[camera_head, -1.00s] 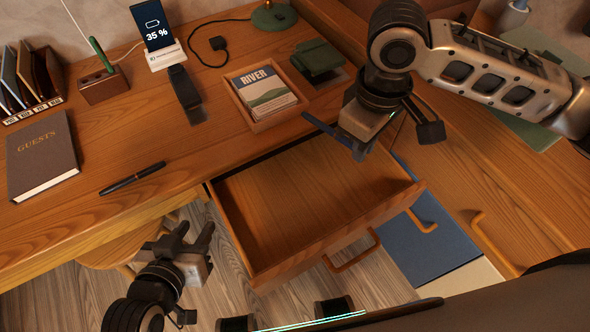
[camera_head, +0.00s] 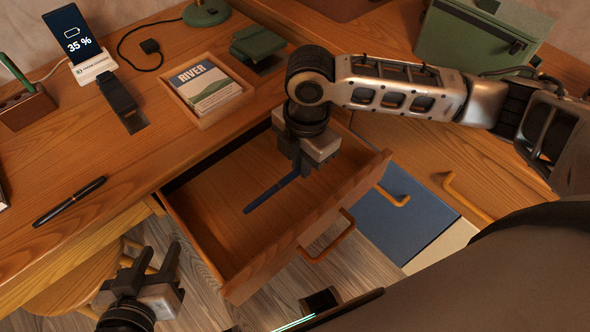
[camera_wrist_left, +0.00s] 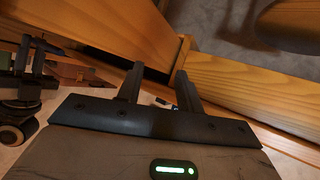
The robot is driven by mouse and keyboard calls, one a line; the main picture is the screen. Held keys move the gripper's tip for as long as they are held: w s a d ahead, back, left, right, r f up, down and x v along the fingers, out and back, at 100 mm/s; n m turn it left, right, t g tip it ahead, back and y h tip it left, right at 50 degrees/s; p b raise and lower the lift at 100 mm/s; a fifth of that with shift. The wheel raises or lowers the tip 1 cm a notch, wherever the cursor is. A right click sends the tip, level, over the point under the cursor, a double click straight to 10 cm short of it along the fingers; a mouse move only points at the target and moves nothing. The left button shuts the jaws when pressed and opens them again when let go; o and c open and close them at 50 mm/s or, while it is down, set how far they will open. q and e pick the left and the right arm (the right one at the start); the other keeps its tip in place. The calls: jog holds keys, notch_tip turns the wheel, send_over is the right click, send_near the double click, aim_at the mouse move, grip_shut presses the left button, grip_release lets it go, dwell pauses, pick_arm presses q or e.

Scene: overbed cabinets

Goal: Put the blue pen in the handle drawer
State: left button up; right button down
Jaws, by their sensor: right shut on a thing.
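The blue pen (camera_head: 268,193) is in my right gripper (camera_head: 302,170), which is shut on it. The gripper points down over the open handle drawer (camera_head: 335,205), and the pen slants down to the left within the drawer's outline. I cannot tell whether the pen touches the drawer floor. The drawer has an orange bar handle (camera_head: 328,240) on its front. My left gripper (camera_head: 155,258) is open and empty, left of the drawer and below the desk edge. Its parted fingers also show in the left wrist view (camera_wrist_left: 159,82).
A black pen (camera_head: 69,201) lies on the desk, left of the drawer. A tray with the RIVER booklet (camera_head: 205,90), a phone on a stand (camera_head: 76,40) and a dark strap (camera_head: 122,102) are behind. A wooden stool (camera_head: 85,275) stands beneath the desk's left side.

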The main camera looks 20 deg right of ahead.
jog(key=b, duration=0.1)
send_over(297, 178)
jog(key=f, duration=0.4)
jog(key=shift+s+f, duration=0.2)
jog(key=shift+s, duration=0.2)
jog(key=shift+w+f, duration=0.3)
jog(key=shift+f, duration=0.05)
notch_tip(297, 178, down, 3)
jog(key=shift+w+d+f+b, duration=0.1)
jog(key=shift+w+f+b, duration=0.1)
jog(key=shift+b, duration=0.35)
jog(key=shift+s, duration=0.1)
jog(key=c, duration=1.5)
grip_release()
jog(key=shift+f, duration=0.1)
